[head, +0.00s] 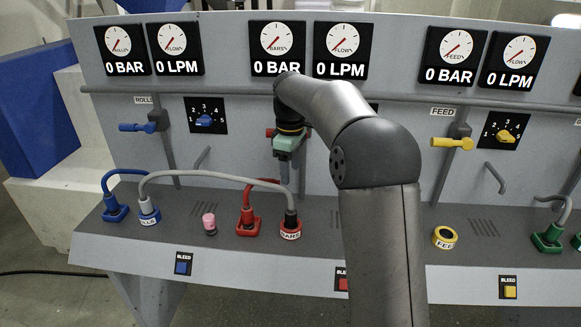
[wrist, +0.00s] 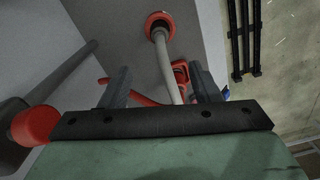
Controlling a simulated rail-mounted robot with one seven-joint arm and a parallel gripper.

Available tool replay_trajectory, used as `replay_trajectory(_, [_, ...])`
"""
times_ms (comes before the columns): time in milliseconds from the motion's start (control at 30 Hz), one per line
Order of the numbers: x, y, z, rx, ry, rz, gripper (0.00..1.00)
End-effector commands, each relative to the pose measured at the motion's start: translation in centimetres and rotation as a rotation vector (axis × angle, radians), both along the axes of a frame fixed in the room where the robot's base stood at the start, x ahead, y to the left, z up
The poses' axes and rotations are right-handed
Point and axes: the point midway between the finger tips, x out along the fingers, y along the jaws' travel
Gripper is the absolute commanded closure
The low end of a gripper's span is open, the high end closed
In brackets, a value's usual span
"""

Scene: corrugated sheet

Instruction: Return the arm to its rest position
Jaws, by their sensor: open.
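My gripper (head: 286,176) hangs pointing down in front of the middle of the grey panel (head: 235,110), above the red hose fittings. In the wrist view my gripper (wrist: 161,86) shows two dark fingers spread apart with nothing held between them. A grey hose (wrist: 168,62) with a red-ringed connector (wrist: 158,22) shows beyond the gap, apart from the fingers as far as I can tell. My arm reaches up from the bottom of the head view and bends toward the panel, hiding part of the console.
A red valve handle (wrist: 36,126) is close at the left in the wrist view. The BARS connector (head: 291,225), red plug (head: 248,222), pink-topped peg (head: 209,223) and ROLLS connector (head: 149,211) line the shelf. A yellow FEED ring (head: 445,237) sits right of my arm.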

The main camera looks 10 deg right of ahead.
Motion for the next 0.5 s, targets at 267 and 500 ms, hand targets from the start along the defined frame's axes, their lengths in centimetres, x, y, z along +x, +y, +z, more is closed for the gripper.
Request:
replay_trajectory(267, [-3.0, 0.5, 0.5, -0.01, -0.005, -0.075, 0.43])
replay_trajectory(500, [-15.4, 1.0, -0.2, -0.026, -0.026, -0.408, 0.43])
